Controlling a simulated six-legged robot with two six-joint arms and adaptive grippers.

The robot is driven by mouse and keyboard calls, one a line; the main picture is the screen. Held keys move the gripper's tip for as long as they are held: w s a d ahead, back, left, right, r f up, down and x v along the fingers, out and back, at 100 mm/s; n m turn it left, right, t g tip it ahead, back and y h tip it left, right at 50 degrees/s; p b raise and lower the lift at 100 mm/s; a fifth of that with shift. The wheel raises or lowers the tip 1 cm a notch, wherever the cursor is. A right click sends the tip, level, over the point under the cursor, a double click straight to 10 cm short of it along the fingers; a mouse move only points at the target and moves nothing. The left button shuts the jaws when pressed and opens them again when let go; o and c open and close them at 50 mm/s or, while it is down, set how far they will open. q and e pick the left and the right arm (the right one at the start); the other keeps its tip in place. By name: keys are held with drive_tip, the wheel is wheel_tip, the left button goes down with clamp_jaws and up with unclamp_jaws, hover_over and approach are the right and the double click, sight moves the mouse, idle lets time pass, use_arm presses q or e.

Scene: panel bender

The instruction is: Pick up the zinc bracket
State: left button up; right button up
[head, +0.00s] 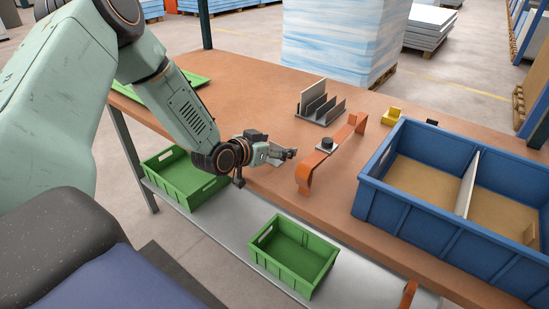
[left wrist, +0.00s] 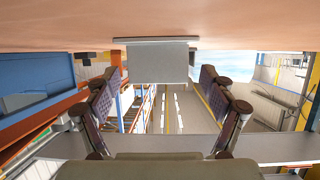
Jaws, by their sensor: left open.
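The zinc bracket (left wrist: 160,62) is a plain grey plate with a thin flange along the tabletop, which shows at the top of the left wrist view. It stands ahead, between the two spread fingers of my left gripper (left wrist: 165,105), with a visible gap on each side. In the head view my left gripper (head: 274,150) is low over the near side of the brown table (head: 235,97). A small grey piece of the bracket (head: 276,159) shows there, mostly hidden by the fingers. My left gripper is open. My right gripper is in neither view.
A grey rack with upright plates (head: 320,104) and an orange strip stand (head: 330,152) are close to the right of the gripper. A divided blue crate (head: 440,221) fills the table's right side. Green bins (head: 294,255) sit on the lower shelf. A yellow block (head: 391,116) lies farther back.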

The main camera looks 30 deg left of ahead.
use_arm(q)
drive_tip(key=shift+w+d, duration=0.2)
drive_tip(key=shift+w, duration=0.05)
drive_tip(key=shift+s+a, duration=0.1)
drive_tip(key=shift+a, duration=0.05)
drive_tip(key=c, duration=1.3)
